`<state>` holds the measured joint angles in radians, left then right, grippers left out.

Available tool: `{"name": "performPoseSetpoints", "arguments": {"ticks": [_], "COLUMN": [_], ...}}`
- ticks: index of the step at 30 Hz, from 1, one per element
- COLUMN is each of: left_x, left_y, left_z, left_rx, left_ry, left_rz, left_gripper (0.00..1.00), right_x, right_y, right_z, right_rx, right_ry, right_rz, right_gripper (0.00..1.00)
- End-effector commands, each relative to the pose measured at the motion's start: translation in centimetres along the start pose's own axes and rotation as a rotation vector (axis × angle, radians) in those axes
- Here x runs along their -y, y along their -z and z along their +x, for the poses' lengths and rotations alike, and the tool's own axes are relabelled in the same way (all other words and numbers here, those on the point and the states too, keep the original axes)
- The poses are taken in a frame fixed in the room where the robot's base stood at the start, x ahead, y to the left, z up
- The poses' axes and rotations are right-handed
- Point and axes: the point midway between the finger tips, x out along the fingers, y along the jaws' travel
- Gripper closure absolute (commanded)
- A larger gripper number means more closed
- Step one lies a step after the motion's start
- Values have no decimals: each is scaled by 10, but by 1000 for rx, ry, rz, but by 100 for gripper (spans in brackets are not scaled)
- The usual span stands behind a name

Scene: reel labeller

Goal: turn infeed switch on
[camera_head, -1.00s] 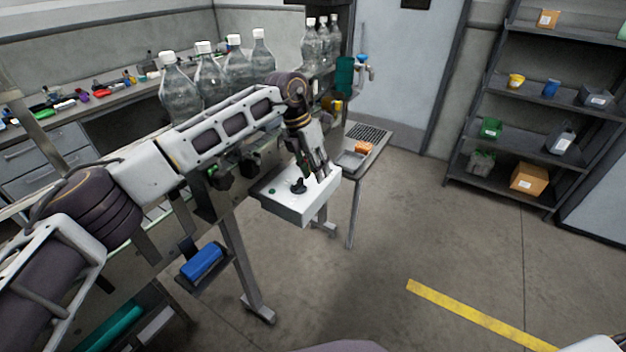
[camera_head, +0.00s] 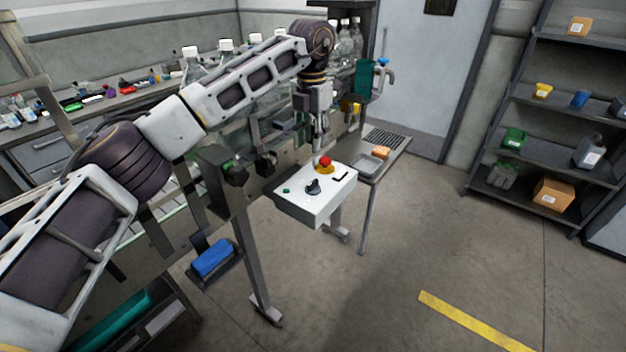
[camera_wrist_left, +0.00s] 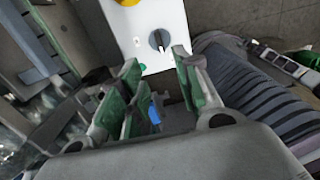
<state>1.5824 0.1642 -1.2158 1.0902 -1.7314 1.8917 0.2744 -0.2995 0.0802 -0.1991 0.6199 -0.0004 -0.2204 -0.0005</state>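A white control box (camera_head: 300,207) stands at the front of the machine. On its top are a black rotary switch (camera_head: 313,187), a red mushroom button (camera_head: 325,162) on a yellow base and a small green button (camera_head: 286,190). No label for the infeed switch is readable. In the left wrist view the switch (camera_wrist_left: 160,41) has a white pointer mark toward the lower right. My left gripper (camera_head: 321,150) hangs above the box's back edge, near the red button, apart from the switch. Its green-padded fingers (camera_wrist_left: 158,72) are spread with nothing between them. My right gripper is out of view.
Clear bottles with white caps stand behind my left arm. A small side table with a grey tray (camera_head: 369,164) is right of the box. A blue object (camera_head: 212,258) sits on a low bracket. The floor at the front right is clear.

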Motion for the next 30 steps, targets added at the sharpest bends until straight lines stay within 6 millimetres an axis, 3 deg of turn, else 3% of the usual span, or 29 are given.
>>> {"name": "performPoseSetpoints", "arguments": {"ticks": [11, 30], "left_x": [0, 0], "left_y": [0, 0], "left_z": [24, 104], "left_rx": [-2, -2], "left_ry": [1, 2], "left_rz": [0, 0], "left_gripper": [67, 67], "right_x": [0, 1], "right_y": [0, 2], "right_z": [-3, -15], "right_rx": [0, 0], "right_ry": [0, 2], "right_rz": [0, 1], "right_gripper": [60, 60]}}
